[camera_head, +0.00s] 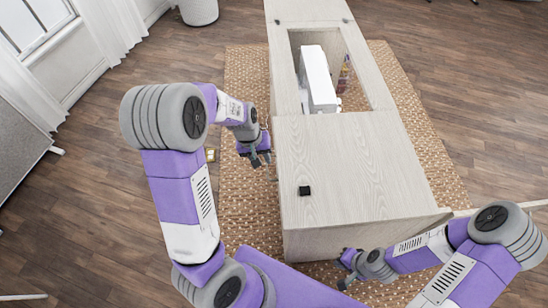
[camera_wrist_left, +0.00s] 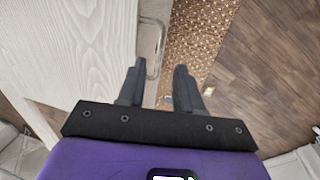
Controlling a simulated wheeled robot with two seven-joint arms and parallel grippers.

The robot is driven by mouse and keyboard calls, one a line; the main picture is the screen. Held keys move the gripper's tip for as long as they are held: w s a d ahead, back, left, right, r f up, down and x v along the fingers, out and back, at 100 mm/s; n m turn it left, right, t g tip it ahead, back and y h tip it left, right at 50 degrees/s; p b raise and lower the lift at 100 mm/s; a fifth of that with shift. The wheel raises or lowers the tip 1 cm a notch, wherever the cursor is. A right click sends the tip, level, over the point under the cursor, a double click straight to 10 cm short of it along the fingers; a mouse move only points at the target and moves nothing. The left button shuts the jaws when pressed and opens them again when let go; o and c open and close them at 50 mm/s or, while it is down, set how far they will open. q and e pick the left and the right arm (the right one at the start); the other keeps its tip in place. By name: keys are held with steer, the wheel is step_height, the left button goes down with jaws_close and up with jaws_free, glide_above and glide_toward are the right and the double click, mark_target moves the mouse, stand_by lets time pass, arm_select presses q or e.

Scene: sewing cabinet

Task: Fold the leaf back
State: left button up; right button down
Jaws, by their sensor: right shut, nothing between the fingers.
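The sewing cabinet has a pale wood top. Its near part is a broad flat panel (camera_head: 345,160) with a small black block (camera_head: 304,190) near its left edge. At the far end another pale panel (camera_head: 305,8) lies flat, with small dark fittings along its seam; I cannot tell for sure which panel is the leaf. My right gripper (camera_head: 343,268) is shut and empty by the cabinet's near side.
A white sewing machine (camera_head: 318,78) stands in the cabinet's opening, with a small bottle-like item (camera_head: 344,75) beside it. A woven rug (camera_head: 245,85) lies under the cabinet. The wood floor (camera_head: 95,190) to the left is mostly clear. A white bin (camera_head: 198,10) stands at the back.

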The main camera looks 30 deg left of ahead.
mark_target(267, 170)
arm_select(q)
steer(key=b+x, duration=0.3)
steer(key=x, duration=0.3)
steer(key=shift+w+a+f, duration=0.1)
steer(key=shift+w+f, duration=0.1)
jaws_close()
stand_by(1.4)
